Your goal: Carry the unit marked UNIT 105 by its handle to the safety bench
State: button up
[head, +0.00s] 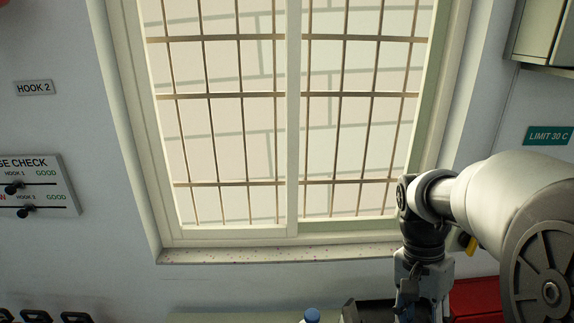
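My gripper (421,290) hangs down at the lower right, below my wrist. Its fingertips run to the bottom edge of the picture, and I cannot tell whether it is open or holds anything. No UNIT 105 label can be read here. Several black handles (36,316) show at the bottom left, but what they belong to is cut off. A pale surface (245,316) shows along the bottom edge below the window; I cannot tell whether it is the safety bench.
A barred window (292,130) with a sill (290,253) fills the middle. A blue-capped bottle (311,316), a dark box (372,312) and a red object (476,298) stand low. A gauge check panel (38,186) and a HOOK 2 sign (34,88) are on the left wall, a cabinet (541,32) upper right.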

jog(key=s+a+f+n+t+y+b, duration=0.1)
jog(key=s+a+f+n+t+b, duration=0.1)
jog(key=s+a+n+t+b, duration=0.6)
jog(key=w+d+r+m+g+p, duration=0.1)
jog(key=w+d+m+p, duration=0.3)
jog(key=w+d+m, duration=0.35)
jog(key=w+d+f+m+g, duration=0.1)
jog(key=w+d+f+m, duration=0.4)
jog(key=w+d+m, duration=0.35)
jog(key=b+x, duration=0.4)
jog(key=x, duration=1.3)
jog(key=shift+a+f, duration=0.15)
jog(key=shift+a, duration=0.05)
jog(key=shift+c, duration=0.2)
grip_shut()
